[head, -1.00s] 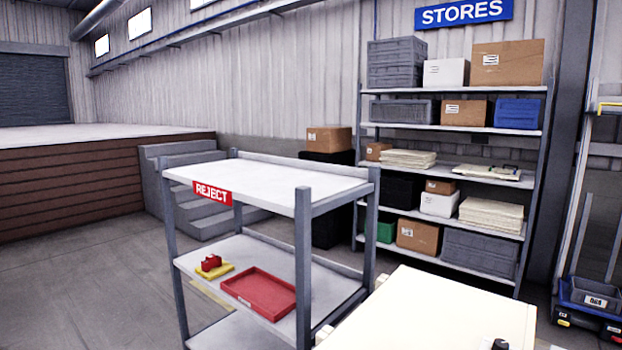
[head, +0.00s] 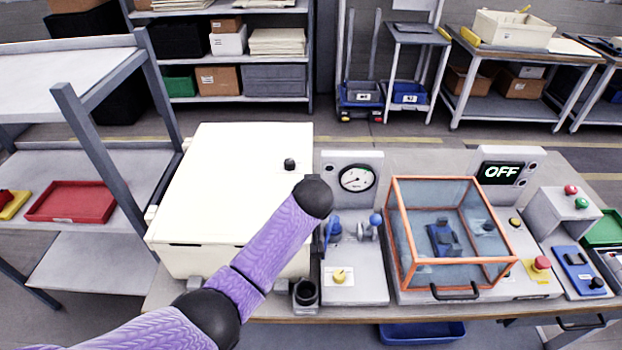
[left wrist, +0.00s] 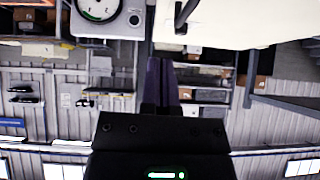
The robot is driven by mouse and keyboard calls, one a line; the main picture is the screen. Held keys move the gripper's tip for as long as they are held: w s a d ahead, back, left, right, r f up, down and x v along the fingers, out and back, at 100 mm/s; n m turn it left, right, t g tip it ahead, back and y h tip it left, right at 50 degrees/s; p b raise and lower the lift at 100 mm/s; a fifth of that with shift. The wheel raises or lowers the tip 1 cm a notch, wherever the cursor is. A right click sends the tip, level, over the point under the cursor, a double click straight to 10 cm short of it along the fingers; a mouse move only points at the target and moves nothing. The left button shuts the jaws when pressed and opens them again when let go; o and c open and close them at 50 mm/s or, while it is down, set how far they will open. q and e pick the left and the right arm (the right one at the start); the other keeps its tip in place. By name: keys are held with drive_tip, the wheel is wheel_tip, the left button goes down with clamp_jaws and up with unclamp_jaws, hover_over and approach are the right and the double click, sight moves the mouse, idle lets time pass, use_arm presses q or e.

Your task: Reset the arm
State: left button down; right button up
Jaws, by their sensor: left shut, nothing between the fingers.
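My left arm (head: 275,235), purple with black joints, reaches in from the lower left of the head view. It passes in front of the cream cabinet (head: 235,165) and ends beside the gauge panel (head: 352,177). My left gripper's fingers (left wrist: 162,82) show in the left wrist view, dark and pressed together with nothing between them. That view is upside down, with the gauge (left wrist: 98,8) at its top left. In the head view I cannot make out the fingers. My right gripper is in neither view.
On the bench, a clear orange-framed box (head: 450,235) covers a blue fixture. An OFF display (head: 500,173) and a red stop button (head: 541,263) stand right of it. The reject rack (head: 100,70) with a red tray (head: 72,202) stands left.

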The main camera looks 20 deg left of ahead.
use_arm(q)
drive_tip(key=s+f+m+g+h, duration=0.3)
drive_tip(key=s+m+g, duration=0.2)
drive_tip(key=s, duration=2.7)
wheel_tip(320, 180, down, 27)
drive_tip(key=s+g+b, duration=0.2)
drive_tip(key=b, duration=0.8)
drive_tip(key=s+a+f+b, duration=0.2)
drive_tip(key=s+f+b, duration=0.2)
drive_tip(key=s+f, duration=0.3)
drive_tip(key=s+a+f+g+b, duration=0.1)
drive_tip(key=s+f+b, duration=0.3)
drive_tip(key=f, duration=0.9)
drive_tip(key=s, duration=0.3)
drive_tip(key=shift+a+f+m+y, duration=0.2)
drive_tip(key=shift+a+m+y, duration=0.1)
drive_tip(key=shift+a, duration=0.05)
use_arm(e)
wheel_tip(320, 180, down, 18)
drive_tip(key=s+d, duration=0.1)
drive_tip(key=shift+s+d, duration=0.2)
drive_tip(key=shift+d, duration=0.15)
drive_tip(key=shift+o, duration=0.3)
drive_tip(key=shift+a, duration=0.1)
